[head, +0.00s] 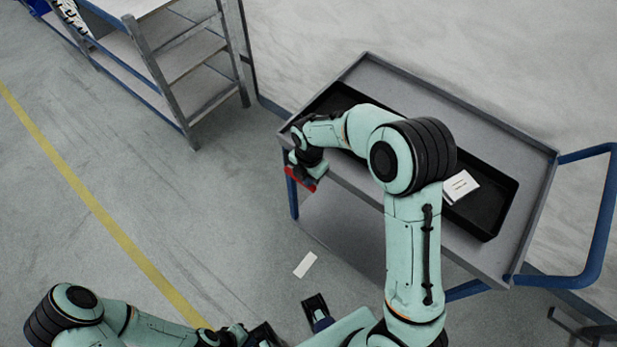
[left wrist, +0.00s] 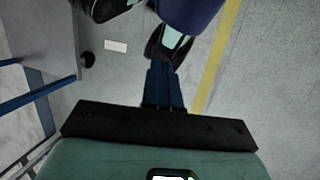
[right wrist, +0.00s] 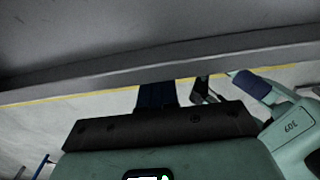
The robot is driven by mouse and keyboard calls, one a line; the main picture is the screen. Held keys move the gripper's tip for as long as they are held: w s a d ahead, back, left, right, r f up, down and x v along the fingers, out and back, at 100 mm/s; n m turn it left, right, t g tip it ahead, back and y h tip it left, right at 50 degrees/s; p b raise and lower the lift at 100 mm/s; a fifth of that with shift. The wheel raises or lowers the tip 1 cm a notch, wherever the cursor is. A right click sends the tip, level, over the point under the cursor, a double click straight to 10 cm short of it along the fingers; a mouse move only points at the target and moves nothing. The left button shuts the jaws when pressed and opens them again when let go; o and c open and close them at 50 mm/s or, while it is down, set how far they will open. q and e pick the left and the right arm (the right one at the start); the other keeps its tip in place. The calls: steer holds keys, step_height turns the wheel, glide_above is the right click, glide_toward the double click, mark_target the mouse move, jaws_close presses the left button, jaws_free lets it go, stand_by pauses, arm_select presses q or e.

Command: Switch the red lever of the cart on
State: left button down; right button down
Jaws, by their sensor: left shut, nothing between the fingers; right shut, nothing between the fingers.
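The grey cart (head: 478,262) stands at the right of the head view. A small red part, seemingly the red lever (head: 303,180), shows at its near left corner, partly covered by my right wrist; its position cannot be told. My right gripper (right wrist: 157,95) is shut and empty, its dark blue fingers close to a grey cart edge (right wrist: 200,70) in the right wrist view; whether they touch is unclear. In the head view its fingertips are hidden. My left gripper (head: 264,335) is low at the bottom of the head view; its shut, empty fingers show in the left wrist view (left wrist: 163,75).
A black tray (head: 490,222) with a white card (head: 461,186) lies on the cart, under my right arm. A blue handle (head: 598,225) is at the cart's right end. A shelf rack (head: 165,75) stands at the upper left. The floor left of the cart is open.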

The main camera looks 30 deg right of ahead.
mark_target(312, 187)
stand_by(0.3)
